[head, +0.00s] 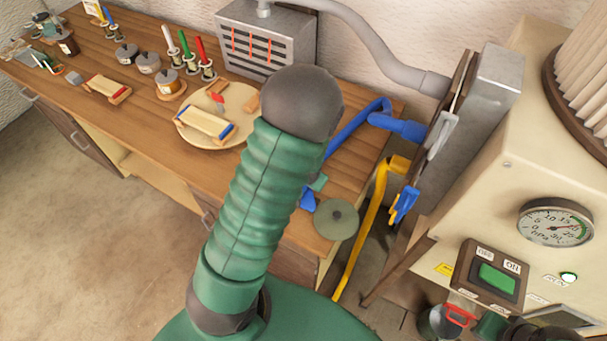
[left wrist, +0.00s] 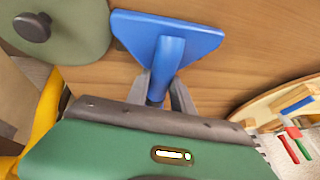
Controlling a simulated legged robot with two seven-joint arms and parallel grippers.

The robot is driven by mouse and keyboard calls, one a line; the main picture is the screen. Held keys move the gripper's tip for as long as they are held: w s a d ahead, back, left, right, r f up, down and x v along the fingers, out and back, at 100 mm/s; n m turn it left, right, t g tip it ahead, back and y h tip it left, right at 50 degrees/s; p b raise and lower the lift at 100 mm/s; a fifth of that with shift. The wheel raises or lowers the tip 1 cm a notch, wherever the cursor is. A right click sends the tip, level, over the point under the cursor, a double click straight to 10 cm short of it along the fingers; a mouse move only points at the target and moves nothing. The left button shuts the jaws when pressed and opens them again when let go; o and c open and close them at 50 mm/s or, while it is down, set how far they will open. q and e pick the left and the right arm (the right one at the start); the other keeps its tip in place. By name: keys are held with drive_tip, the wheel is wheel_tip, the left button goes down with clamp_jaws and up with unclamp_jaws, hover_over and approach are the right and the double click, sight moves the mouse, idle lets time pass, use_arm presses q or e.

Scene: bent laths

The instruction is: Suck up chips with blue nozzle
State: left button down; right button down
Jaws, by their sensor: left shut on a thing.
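The blue nozzle (left wrist: 165,38), with a wide flat flared mouth, is held by its neck in my left gripper (left wrist: 160,92), close above the wooden bench top. In the head view a small part of blue (head: 308,199) shows beside my green arm, near a grey-green round lid. My arm hides most of my left gripper there. A bent blue pipe (head: 372,118) runs from behind my arm towards the grey unit. I cannot make out chips in either view.
The round lid (head: 336,219) with a knob sits at the bench edge. A yellow hose (head: 362,232) stands beside it. A round wooden board (head: 242,98) holds a wooden block. Jars and coloured tools line the bench's back. A cream machine with a gauge (head: 555,223) stands right.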

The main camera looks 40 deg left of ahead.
use_arm(q)
drive_tip(key=shift+d+f, duration=0.1)
drive_tip(key=shift+d, duration=0.4)
drive_tip(key=shift+w, duration=0.3)
drive_tip(key=shift+w+a, duration=0.2)
drive_tip(key=shift+w, duration=0.55)
drive_tip(key=shift+w+a, duration=0.2)
drive_tip(key=shift+w, duration=0.55)
drive_tip(key=shift+w+a+r, duration=0.1)
drive_tip(key=shift+w+a, duration=0.1)
drive_tip(key=shift+w, duration=0.45)
drive_tip(key=shift+w+a+r, duration=0.1)
drive_tip(key=shift+w+a, duration=0.05)
drive_tip(key=shift+w, duration=0.45)
drive_tip(key=shift+w+a+f, duration=0.1)
drive_tip(key=shift+w+a, duration=0.1)
drive_tip(key=shift+w, duration=0.55)
drive_tip(key=shift+w+a+r, duration=0.1)
drive_tip(key=shift+w+a, duration=0.05)
drive_tip(key=shift+w, duration=0.65)
drive_tip(key=shift+w+a+f, duration=0.1)
drive_tip(key=shift+w+a, duration=0.1)
drive_tip(key=shift+w, duration=0.55)
wheel_tip(320, 180, up, 6)
drive_tip(key=p, duration=0.4)
drive_tip(key=shift+p, duration=0.4)
